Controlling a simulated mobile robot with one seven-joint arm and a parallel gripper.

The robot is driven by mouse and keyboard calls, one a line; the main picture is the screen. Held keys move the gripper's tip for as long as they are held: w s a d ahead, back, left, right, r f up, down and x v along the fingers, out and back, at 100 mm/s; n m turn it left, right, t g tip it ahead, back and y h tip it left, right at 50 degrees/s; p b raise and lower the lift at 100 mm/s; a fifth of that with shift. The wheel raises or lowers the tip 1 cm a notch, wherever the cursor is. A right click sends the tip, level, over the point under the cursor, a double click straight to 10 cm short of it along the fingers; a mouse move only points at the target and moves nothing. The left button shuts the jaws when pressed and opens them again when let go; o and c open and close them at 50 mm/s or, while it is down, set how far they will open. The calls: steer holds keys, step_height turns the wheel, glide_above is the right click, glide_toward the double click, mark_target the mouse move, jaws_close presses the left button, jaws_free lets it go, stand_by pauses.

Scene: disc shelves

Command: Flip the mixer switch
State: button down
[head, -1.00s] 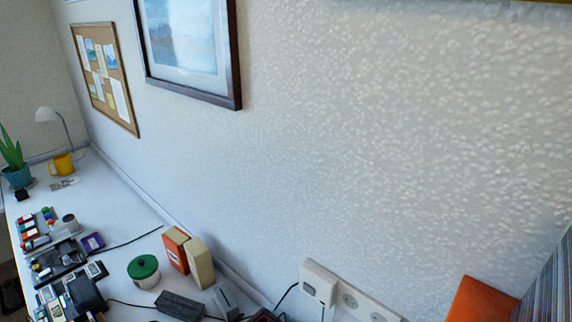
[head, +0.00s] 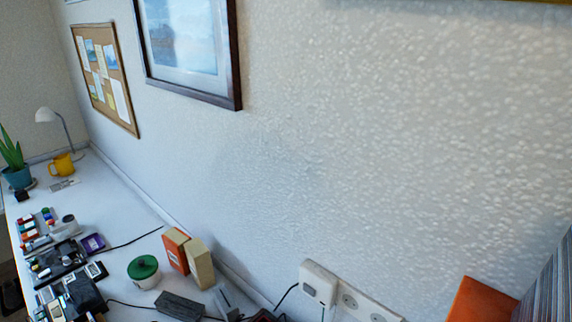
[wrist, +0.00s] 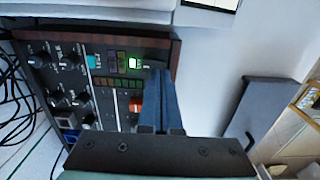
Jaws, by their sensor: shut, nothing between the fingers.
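The mixer (wrist: 72,78) shows in the wrist view as a dark panel with wooden edges, several black knobs on its left side and rows of small buttons. A small lit switch (wrist: 133,63) glows green-white near its upper right. An orange-red control (wrist: 137,103) lies lower, partly hidden by my fingers. My gripper (wrist: 155,72) is shut and empty, over the right part of the panel, with its tips just right of and below the lit switch. I cannot tell whether the tips touch the panel. My gripper is not in the head view.
Dark cables (wrist: 14,95) lie left of the mixer. A grey slab-like object (wrist: 268,112) stands to the right, with white surface between.

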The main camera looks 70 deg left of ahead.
steer(key=shift+f+b, duration=0.7)
steer(key=shift+f, duration=0.25)
stand_by(0.4)
steer(key=shift+r, duration=0.15)
step_height(320, 180, up, 7)
steer(key=p, duration=0.7)
steer(key=shift+p, duration=0.35)
